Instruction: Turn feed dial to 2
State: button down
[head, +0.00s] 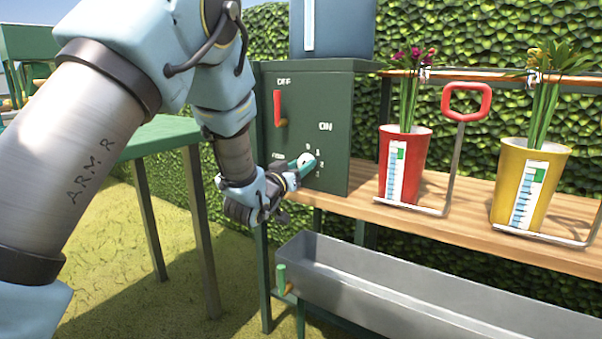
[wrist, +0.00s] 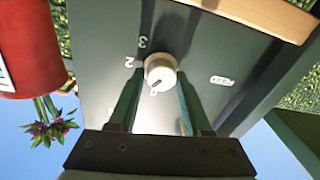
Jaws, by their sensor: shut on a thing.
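The feed dial is a small white round knob (head: 305,159) on the front of the dark green feeder box (head: 338,120). In the wrist view the knob (wrist: 160,70) sits between the two green fingers of my gripper (wrist: 159,84), which is shut on it. It shows in the head view too, where my gripper (head: 297,166) reaches the knob from the left. The numerals 2 (wrist: 129,62) and 3 (wrist: 142,43) show beside the knob in the wrist view. A small dark mark shows at the knob's lower edge there; I cannot tell which numeral the knob points to.
A red lever (head: 279,108) stands by OFF, above the dial. A red pot (head: 403,165) and a yellow pot (head: 530,185) with flowers stand on the wooden shelf (head: 465,222) to the right. A grey trough (head: 400,290) lies below. A green table (head: 165,135) stands left.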

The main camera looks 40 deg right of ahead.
jog(key=m+b, duration=0.1)
jog(key=m, duration=0.1)
jog(key=m+b, duration=0.1)
jog(key=m, duration=0.1)
jog(key=m+b, duration=0.2)
jog(key=m, duration=0.1)
jog(key=shift+w+a+f+g+h, duration=0.1)
jog(key=shift+w+f+g+h, duration=0.15)
jog(key=shift+g+h, duration=0.15)
jog(key=m+b, duration=0.1)
jog(key=m, duration=0.2)
jog(key=shift+r+m+b, duration=0.1)
jog(key=shift+m+b, duration=0.2)
jog(key=shift+b, duration=0.05)
jog(key=shift+m+g, duration=0.3)
jog(key=shift+m, duration=0.1)
jog(key=shift+r, duration=0.2)
jog(key=c, duration=0.7)
grip_release()
jog(key=o, duration=0.3)
jog(key=shift+s+f, duration=0.1)
jog(key=p+v, duration=0.1)
jog(key=v, duration=0.9)
jog(key=shift+s+a+f, duration=0.1)
jog(key=shift+a+f, duration=0.05)
jog(key=shift+a, duration=0.15)
